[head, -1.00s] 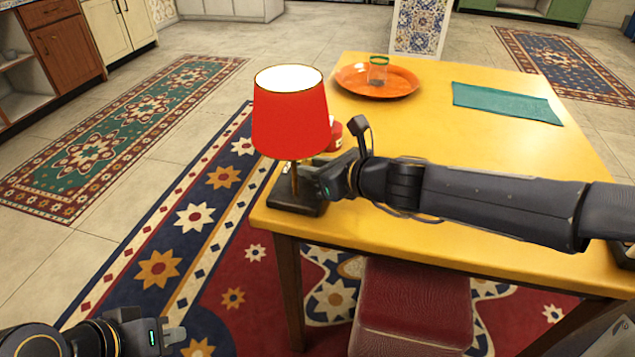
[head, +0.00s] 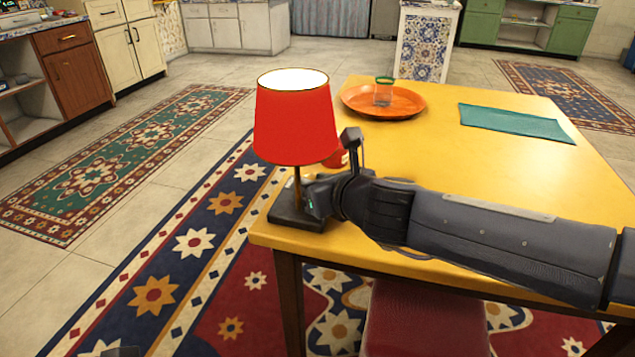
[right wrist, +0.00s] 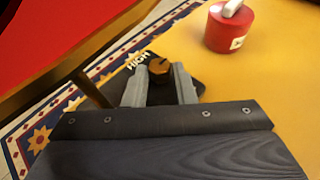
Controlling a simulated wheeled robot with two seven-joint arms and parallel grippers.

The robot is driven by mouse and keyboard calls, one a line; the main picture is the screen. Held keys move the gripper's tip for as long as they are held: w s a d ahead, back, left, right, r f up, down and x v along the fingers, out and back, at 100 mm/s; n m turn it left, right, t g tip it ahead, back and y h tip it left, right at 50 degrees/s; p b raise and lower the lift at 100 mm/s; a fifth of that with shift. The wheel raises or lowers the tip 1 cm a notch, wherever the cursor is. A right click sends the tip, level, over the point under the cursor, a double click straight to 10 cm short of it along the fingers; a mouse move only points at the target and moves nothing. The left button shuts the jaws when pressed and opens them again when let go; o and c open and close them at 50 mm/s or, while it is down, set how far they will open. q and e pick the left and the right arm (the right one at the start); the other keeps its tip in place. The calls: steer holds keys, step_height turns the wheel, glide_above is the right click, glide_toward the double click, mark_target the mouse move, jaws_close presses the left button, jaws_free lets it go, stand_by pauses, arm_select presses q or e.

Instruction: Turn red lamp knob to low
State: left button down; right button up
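The red lamp, with its shade (head: 294,120) and dark base (head: 290,210), stands at the table's near left corner in the head view. My right gripper (head: 312,198) reaches in from the right, low beside the lamp stem; its fingertips are hard to make out there. In the right wrist view, the small brown-gold knob (right wrist: 160,69) sits between the two grey fingers of my right gripper (right wrist: 160,80) and fills the gap. The word HIGH shows on the dark base left of the knob. My left gripper's fingers are out of view; only a dark sliver shows at the bottom edge.
A red canister (right wrist: 232,30) stands on the yellow table (head: 450,160) close behind the gripper. An orange plate (head: 400,106) with a glass (head: 383,92) and a green cloth (head: 515,123) lie farther back. A red seat (head: 425,320) is below the front edge.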

steer(key=o, duration=0.4)
steer(key=shift+o, duration=0.2)
steer(key=p+v, duration=0.4)
steer(key=v, duration=0.3)
steer(key=shift+w+r, duration=0.1)
steer(key=shift+r, duration=0.05)
steer(key=shift+s+d, duration=0.2)
steer(key=shift+s, duration=0.25)
